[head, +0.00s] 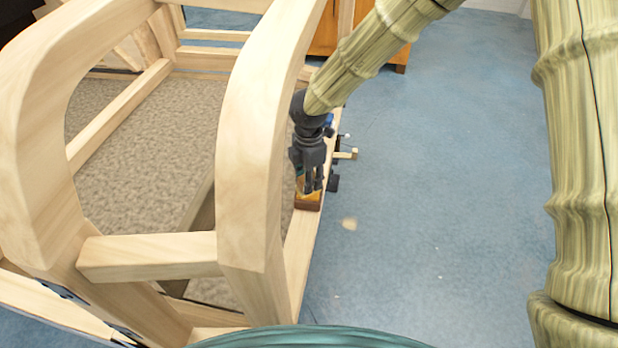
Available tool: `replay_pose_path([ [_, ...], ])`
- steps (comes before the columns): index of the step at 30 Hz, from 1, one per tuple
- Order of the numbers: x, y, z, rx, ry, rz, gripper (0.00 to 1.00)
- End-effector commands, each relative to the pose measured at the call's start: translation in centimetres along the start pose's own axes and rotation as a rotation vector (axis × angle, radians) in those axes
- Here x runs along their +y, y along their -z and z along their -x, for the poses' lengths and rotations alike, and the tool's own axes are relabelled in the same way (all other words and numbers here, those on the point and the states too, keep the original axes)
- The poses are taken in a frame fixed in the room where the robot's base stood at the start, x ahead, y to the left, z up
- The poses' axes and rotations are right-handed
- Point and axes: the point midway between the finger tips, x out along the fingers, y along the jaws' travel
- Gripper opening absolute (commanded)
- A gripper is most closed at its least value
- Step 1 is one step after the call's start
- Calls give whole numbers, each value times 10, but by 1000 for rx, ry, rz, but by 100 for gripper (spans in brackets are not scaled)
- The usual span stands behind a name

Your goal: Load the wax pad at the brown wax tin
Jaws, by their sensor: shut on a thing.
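My gripper (313,187) is dark grey and points down beside the wooden frame in the head view. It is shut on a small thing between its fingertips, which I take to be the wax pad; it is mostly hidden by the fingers. Directly below is a small brown block-like thing with an amber top, the brown wax tin (308,204), on the lower wooden rail. The fingertips are at or just above the amber top; I cannot tell if the pad touches it.
The pale wooden bodyframe (255,130) has a tall curved post just left of my gripper. Small dark and wooden items (345,154) stick out behind and right of it. A wooden cabinet (325,38) stands at the back. Blue floor (450,190) is clear to the right.

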Motion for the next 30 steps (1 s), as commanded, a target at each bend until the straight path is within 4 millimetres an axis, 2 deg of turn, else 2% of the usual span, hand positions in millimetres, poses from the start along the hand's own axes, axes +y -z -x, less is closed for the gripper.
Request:
replay_pose_path([
  [8, -1, 0, 3, 1, 3, 0, 11],
  [30, 0, 0, 50, 0, 1, 0, 11],
])
